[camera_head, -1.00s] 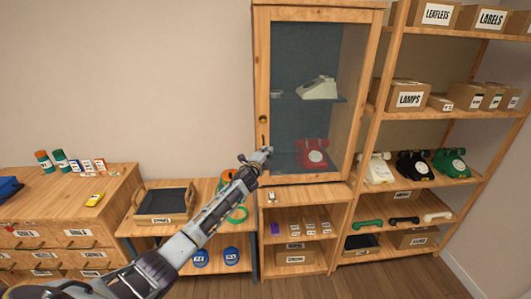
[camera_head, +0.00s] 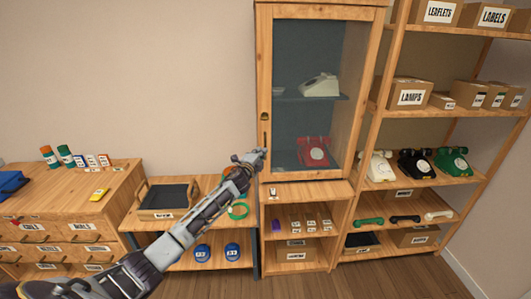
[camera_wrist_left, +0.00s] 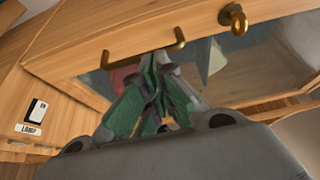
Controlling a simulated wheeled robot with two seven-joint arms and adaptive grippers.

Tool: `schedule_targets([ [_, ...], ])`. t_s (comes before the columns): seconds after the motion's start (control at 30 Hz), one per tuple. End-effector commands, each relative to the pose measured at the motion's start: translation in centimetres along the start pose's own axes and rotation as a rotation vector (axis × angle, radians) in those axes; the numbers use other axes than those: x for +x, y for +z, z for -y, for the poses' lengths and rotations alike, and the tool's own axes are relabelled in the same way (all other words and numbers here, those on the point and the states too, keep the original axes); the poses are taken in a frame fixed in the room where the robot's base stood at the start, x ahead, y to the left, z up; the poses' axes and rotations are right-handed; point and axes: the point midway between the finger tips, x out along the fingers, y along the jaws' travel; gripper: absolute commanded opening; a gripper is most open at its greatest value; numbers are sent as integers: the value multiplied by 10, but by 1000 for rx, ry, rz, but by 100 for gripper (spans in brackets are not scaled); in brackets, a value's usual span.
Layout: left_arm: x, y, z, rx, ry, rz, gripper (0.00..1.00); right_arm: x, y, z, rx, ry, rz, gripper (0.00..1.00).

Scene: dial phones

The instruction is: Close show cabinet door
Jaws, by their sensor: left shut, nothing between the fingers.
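The show cabinet (camera_head: 364,100) is wooden, with a glass-fronted door (camera_head: 264,70) in the head view. A brass handle and a lock (camera_head: 264,117) sit on the door's left stile. The door looks about flush with the cabinet front; I cannot tell whether it is fully closed. My left gripper (camera_head: 258,156) is shut and empty at the lower part of that stile. In the left wrist view its fingertips (camera_wrist_left: 163,60) are close to the brass bar handle (camera_wrist_left: 125,54); contact is unclear. My right gripper is out of view.
A white phone (camera_head: 320,85) and a red phone (camera_head: 314,152) stand inside the cabinet. An open shelf with phones and boxes stands at right. A low table with a tray (camera_head: 143,213) and a drawer chest stand at left.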

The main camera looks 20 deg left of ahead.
Motion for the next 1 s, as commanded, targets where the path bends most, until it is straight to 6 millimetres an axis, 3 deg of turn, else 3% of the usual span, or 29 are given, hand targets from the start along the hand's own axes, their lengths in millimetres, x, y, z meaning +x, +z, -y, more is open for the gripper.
schedule_targets([
  [0.5,-32,39,-1,1,1,0,0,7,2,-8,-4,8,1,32],
  [1.0,-36,44,0,0,0,-1,0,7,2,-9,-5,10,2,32],
])
